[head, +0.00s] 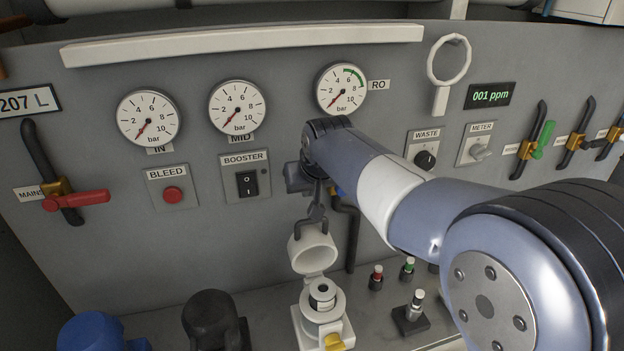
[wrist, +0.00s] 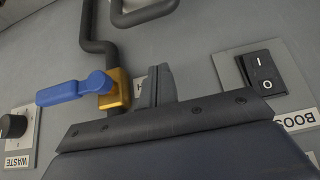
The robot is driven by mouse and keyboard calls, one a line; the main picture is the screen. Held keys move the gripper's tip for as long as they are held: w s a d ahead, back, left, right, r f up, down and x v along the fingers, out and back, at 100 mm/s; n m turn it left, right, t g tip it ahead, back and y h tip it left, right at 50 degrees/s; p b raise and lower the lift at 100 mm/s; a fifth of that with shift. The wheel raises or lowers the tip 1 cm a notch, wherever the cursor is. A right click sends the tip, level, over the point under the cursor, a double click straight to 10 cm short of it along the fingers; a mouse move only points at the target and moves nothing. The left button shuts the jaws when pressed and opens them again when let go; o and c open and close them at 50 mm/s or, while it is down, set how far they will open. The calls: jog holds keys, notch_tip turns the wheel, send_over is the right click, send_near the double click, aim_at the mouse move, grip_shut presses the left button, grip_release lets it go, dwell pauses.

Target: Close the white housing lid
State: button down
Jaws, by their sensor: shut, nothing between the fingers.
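The white housing lid (head: 313,254) stands open, tilted up at the back of the white housing (head: 308,326). A pale cylinder with a dark centre (head: 322,291) shows in the open housing. In the wrist view the closed fingers (wrist: 154,86) show against the grey panel, and the lid is not visible there.
A grey panel with gauges (head: 237,107) and switches stands behind. A dark pipe with a blue-handled valve (wrist: 75,90) runs close to my gripper. A black fitting (head: 212,318) stands left of the housing, and small vials (head: 407,268) stand right.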

aim_at(311, 229)
jog(key=f, duration=0.1)
jog(key=s+f, duration=0.1)
jog(key=f, duration=0.1)
jog(key=shift+s+d+f+p, duration=0.1)
jog(key=shift+d+f+p, duration=0.1)
jog(key=shift+p, duration=0.15)
jog(key=shift+s+d+f, duration=0.1)
jog(key=shift+s+f, duration=0.1)
jog(key=shift+s, duration=0.2)
jog(key=shift+f+b, duration=0.1)
jog(key=shift+b, duration=0.3)
jog(key=shift+s+d+t+b, duration=0.1)
jog(key=shift+s+t+b, duration=0.15)
jog(key=shift+t+b, duration=0.05)
jog(key=shift+s, duration=0.2)
jog(key=shift+b, duration=0.3)
